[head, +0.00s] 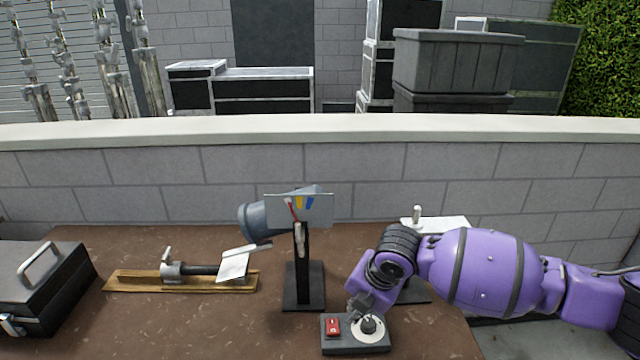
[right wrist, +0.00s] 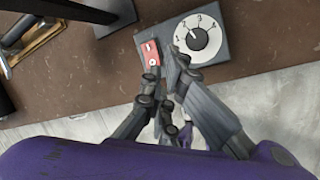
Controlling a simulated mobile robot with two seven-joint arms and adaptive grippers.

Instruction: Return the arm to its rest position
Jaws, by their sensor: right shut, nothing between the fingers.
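My right arm (head: 480,270), purple, reaches in from the right over the brown table. Its gripper (head: 358,306) is shut and empty, low at the back edge of a grey control box (head: 355,346). The box has a red switch (head: 332,327) and a dark dial knob (head: 368,325). In the right wrist view the fingertips (right wrist: 168,72) lie over the box's edge, close to the red switch (right wrist: 151,54) and the numbered white dial (right wrist: 197,38). I cannot tell whether they touch the box. My left gripper is not in view.
A spotlight (head: 262,222) on a black stand (head: 303,285) is left of my gripper. A clamp on a wooden board (head: 130,282) and a black case (head: 40,290) lie farther left. A brick wall (head: 300,162) closes the back. The table's front middle is bare.

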